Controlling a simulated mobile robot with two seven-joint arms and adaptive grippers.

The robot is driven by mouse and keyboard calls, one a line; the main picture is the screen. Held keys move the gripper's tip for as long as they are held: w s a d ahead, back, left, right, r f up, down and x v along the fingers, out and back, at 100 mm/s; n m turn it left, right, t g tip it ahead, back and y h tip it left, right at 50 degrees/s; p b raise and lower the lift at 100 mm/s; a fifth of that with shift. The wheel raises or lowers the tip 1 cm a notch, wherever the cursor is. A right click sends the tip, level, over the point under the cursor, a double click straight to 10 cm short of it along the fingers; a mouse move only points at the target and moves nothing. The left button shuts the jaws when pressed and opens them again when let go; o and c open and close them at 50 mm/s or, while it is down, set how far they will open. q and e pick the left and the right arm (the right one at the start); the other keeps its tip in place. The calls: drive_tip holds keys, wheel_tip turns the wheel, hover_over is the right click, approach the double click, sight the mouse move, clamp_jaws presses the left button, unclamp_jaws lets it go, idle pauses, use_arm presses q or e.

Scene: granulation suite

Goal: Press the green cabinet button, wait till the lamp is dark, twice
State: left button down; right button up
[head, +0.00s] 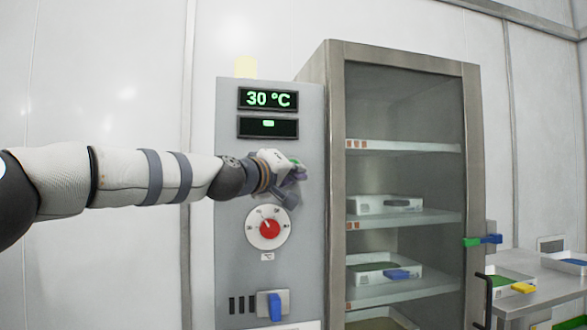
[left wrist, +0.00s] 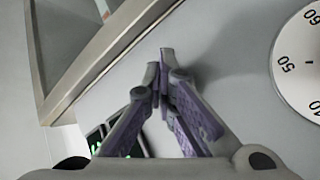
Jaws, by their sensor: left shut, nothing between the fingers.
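The grey control cabinet (head: 228,235) stands against the wall. A bit of the green button (head: 296,162) shows at my left gripper's fingers; the rest is hidden behind them. My left gripper (head: 299,174) is shut and empty at the panel, right over the button area; I cannot tell whether it touches the button. In the left wrist view its closed fingertips (left wrist: 165,58) point at the grey panel, and no green button shows. The lamp (head: 245,67) on top of the cabinet is pale yellow and looks lit. My right gripper is not in view.
Displays read "30 °C" (head: 268,98) and a short green bar (head: 268,127). Below are a red dial (head: 269,229) and a blue-handled switch (head: 275,306). A glass-fronted drying cabinet (head: 333,180) with trays stands close right. A side table (head: 545,285) holds more trays.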

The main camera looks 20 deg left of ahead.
use_arm(q)
drive_tip(key=shift+s+d+p, duration=0.35)
drive_tip(key=shift+s+d, duration=0.15)
drive_tip(key=shift+s, duration=0.3)
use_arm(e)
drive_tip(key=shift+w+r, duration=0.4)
use_arm(q)
drive_tip(key=s+d+p, duration=0.1)
drive_tip(key=s, duration=0.1)
drive_tip(key=s+d+p, duration=0.1)
drive_tip(key=s, duration=0.1)
drive_tip(key=shift+d, duration=0.4)
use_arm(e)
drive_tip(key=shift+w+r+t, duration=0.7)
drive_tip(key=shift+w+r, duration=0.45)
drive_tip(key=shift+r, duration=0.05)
